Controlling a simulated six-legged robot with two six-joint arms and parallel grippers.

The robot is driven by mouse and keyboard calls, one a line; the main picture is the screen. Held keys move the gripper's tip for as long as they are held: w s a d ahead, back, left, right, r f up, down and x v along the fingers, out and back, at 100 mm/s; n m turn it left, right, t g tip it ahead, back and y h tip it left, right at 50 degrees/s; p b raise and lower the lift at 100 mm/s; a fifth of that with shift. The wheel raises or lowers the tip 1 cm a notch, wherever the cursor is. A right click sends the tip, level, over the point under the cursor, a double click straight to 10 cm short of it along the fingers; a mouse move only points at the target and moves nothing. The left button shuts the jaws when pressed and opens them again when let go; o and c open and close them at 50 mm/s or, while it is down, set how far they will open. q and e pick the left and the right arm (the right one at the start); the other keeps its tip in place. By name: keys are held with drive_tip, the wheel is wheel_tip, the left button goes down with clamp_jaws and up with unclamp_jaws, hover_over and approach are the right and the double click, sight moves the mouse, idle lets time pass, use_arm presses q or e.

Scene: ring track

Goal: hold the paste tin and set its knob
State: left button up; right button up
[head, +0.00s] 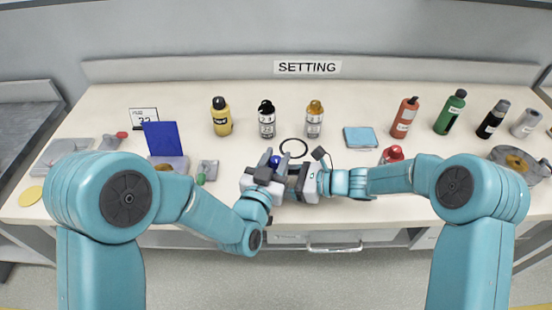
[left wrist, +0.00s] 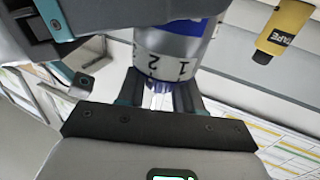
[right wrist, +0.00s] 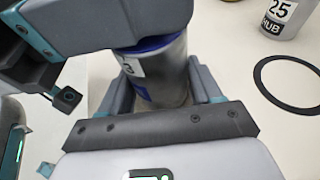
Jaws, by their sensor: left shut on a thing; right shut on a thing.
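The paste tin (right wrist: 160,75) is a grey cylinder with a blue rim and a white number band. It is between the fingers of my right gripper (right wrist: 160,95), which is shut on its body. In the left wrist view, the tin (left wrist: 170,65) shows the numbers 1 and 2 and a blue patch. My left gripper (left wrist: 158,95) is shut at the tin's end, on the blue knob (left wrist: 158,101), mostly hidden between its fingers. In the head view, my left gripper (head: 270,163) and right gripper (head: 298,178) meet over the bench's front middle.
A card reading 32 (head: 143,115) stands at the left behind a blue panel (head: 161,138). Yellow (head: 221,118), black (head: 267,120) and orange-capped (head: 314,121) bottles stand at the back. A black ring (head: 294,148) and blue pad (head: 360,137) lie on the bench (head: 365,105).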

use_arm(q)
drive_tip(key=o, duration=0.9)
drive_tip(key=shift+o, duration=0.2)
drive_tip(key=v, duration=0.7)
drive_tip(key=shift+s, duration=0.25)
drive_tip(key=shift+a, duration=0.1)
